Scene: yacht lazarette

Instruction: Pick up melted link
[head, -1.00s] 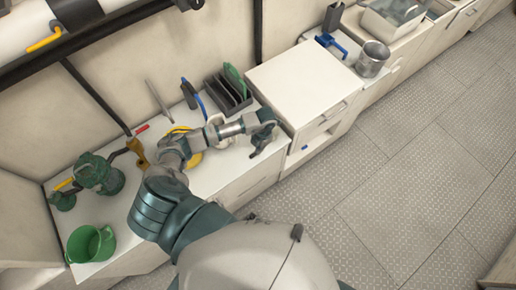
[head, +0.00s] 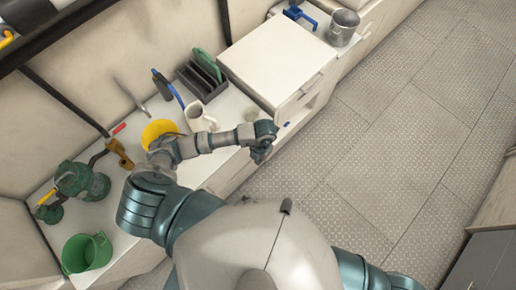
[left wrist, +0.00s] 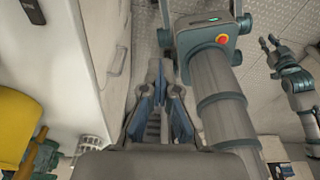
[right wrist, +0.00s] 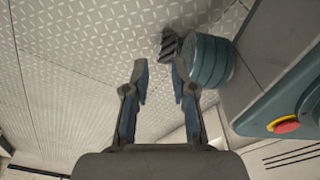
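I cannot make out a melted link in any view. My left gripper (head: 262,152) is in front of the bench's front edge, below the white drawer unit. In the left wrist view its fingers (left wrist: 164,80) are drawn close together, and I see nothing held between them. My right gripper (right wrist: 160,68) shows in the right wrist view with its fingertips apart and nothing between them, above the patterned floor.
The white bench (head: 215,165) holds a mug (head: 200,117), a dark slotted rack (head: 203,78), a yellow disc (head: 158,132), green pump-like fittings (head: 80,180) and a green bucket (head: 87,252). A white drawer unit (head: 275,55) stands beside them. The floor (head: 400,140) is clear.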

